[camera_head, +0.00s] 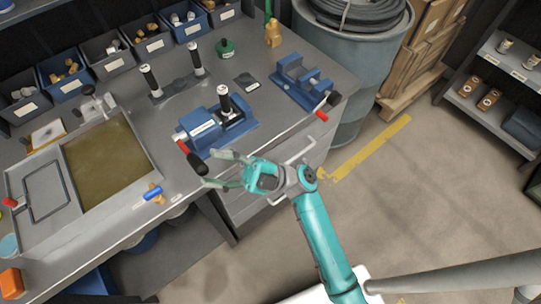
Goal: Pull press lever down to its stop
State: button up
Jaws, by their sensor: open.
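My teal gripper (214,169) is open and empty in front of the bench's front edge. Its fingertips point left, towards a black handle grip (196,163) with a red section (182,146). This handle projects from the front of a blue vise-like fixture (216,126), which holds a black cylinder with a white top (223,97). The grip's end is very near the fingertips; I cannot tell whether they touch. A second blue fixture (304,82) to the right has a similar black-and-red handle (327,106). I cannot tell which handle is the press lever.
The grey bench (255,70) carries a shallow tray (113,152), a black stand with two upright cylinders (178,86) and a row of parts bins (110,61). A blue drum (362,55) stands at the bench's right end. The floor to the right is mostly open.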

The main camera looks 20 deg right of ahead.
jog(key=s+d, duration=0.2)
jog(key=d, duration=0.9)
jog(key=shift+s, duration=0.15)
jog(key=shift+r, duration=0.1)
